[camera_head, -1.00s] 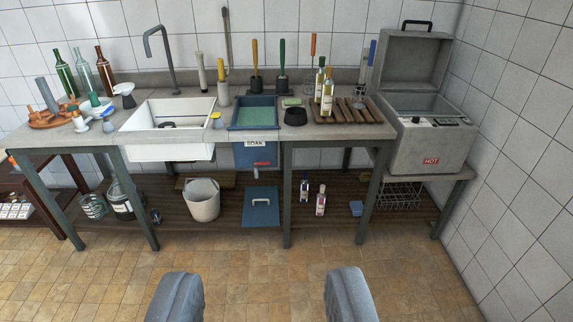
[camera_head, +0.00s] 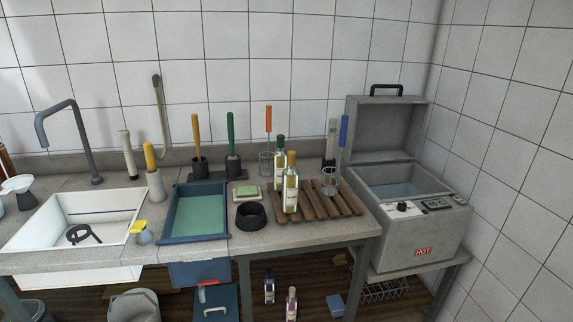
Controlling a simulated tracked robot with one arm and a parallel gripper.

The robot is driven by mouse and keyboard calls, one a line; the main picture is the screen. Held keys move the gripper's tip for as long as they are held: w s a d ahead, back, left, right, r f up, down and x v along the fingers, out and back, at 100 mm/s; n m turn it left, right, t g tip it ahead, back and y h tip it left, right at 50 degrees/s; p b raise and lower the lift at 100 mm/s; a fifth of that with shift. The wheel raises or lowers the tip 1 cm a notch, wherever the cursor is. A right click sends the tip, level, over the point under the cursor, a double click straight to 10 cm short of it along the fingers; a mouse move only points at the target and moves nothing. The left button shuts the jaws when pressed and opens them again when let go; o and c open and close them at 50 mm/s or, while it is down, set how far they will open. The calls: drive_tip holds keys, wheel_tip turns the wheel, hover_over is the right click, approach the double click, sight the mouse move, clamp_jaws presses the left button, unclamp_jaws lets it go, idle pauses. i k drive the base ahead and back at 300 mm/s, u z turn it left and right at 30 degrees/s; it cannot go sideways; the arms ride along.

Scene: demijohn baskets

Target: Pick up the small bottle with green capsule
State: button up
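A small bottle with a green capsule (camera_head: 279,170) stands upright on a slatted wooden rack (camera_head: 335,202) on the worktop. It has pale yellow contents and a light label. A similar bottle with a gold-orange capsule (camera_head: 291,190) stands just in front of it, to the right, and hides part of its lower body. My gripper does not show in the current view.
A black round bowl (camera_head: 250,216) and a green soap bar (camera_head: 247,191) are left of the rack. A wire whisk with a blue handle (camera_head: 344,132) stands behind right. The grey HOT box (camera_head: 420,232) has its lid up. A blue tray (camera_head: 195,238) and white sink (camera_head: 118,228) lie left.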

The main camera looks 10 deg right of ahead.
sight(279, 156)
drive_tip(key=z, duration=0.1)
drive_tip(key=i, duration=2.9)
drive_tip(key=z, duration=0.1)
